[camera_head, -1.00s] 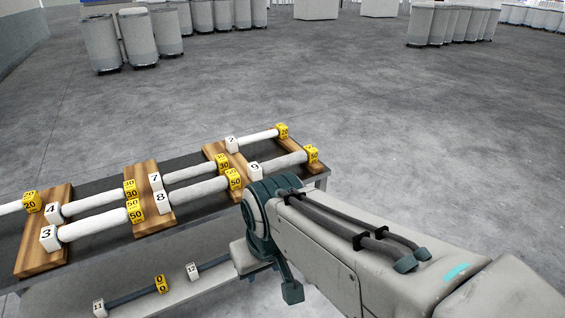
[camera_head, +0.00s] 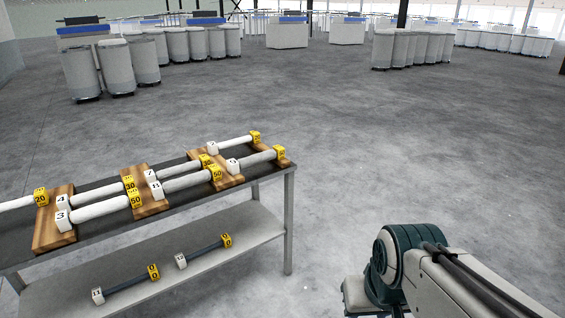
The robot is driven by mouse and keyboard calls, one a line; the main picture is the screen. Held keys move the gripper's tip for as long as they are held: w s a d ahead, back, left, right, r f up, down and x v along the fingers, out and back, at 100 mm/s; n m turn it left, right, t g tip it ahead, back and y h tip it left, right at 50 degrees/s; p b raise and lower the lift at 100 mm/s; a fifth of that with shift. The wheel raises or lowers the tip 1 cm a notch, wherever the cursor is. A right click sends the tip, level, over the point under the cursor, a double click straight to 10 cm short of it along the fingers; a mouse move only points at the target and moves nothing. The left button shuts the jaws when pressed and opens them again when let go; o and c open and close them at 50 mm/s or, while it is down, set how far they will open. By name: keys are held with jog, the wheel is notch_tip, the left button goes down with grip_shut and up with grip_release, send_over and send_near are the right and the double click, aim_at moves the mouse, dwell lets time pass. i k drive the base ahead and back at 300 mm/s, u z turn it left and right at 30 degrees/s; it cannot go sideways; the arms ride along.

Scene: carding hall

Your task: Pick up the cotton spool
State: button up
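Several white cotton spools lie on wooden racks on top of a dark-topped table (camera_head: 20,243) at the left. Each spool has a white numbered block at one end and a yellow numbered block at the other. Which spool the task means cannot be told. My arm is at the lower right, apart from the table; my gripper is not visible.
The table's lower shelf (camera_head: 225,258) holds two dark rods (camera_head: 125,285) with white and yellow end blocks. A metal leg (camera_head: 289,225) stands at the right corner. Open concrete floor (camera_head: 390,160) lies right and beyond. Grey cans (camera_head: 115,68) stand at the back.

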aim_at(278, 152)
jog(key=z, duration=0.5)
jog(key=i, duration=2.55)
jog(key=u, duration=1.5)
jog(key=i, duration=0.8)
jog(key=u, duration=0.75)
